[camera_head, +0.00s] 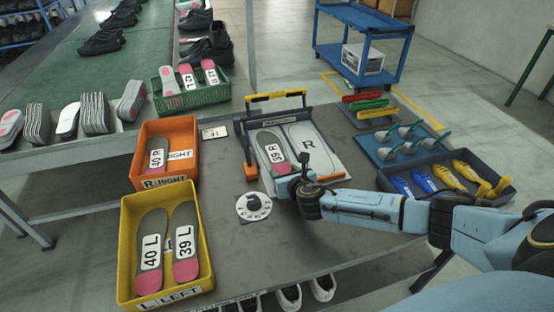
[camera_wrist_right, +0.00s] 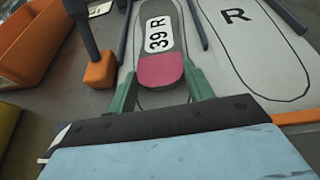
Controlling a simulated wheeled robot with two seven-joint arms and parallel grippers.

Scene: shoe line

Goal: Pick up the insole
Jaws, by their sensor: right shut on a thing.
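The insole marked 39 R (camera_head: 276,153), grey with a pink end, lies in the left outline of the light fixture board (camera_head: 333,158). In the right wrist view the insole (camera_wrist_right: 159,38) points away from me, pink end nearest. My right gripper (camera_head: 284,174) is at that pink end. Its green fingers (camera_wrist_right: 161,84) stand on both sides of the pink end, and it is shut on the insole. I cannot tell whether the insole is lifted off the board. My left gripper is not in view.
An orange bin (camera_head: 188,132) holds a 40 R insole. A yellow bin (camera_head: 126,254) holds 40 L and 39 L insoles. A black and yellow frame (camera_head: 277,96) stands behind the board. A round white dial (camera_head: 240,207) lies nearby. A dark tray (camera_head: 392,173) of tools stands right.

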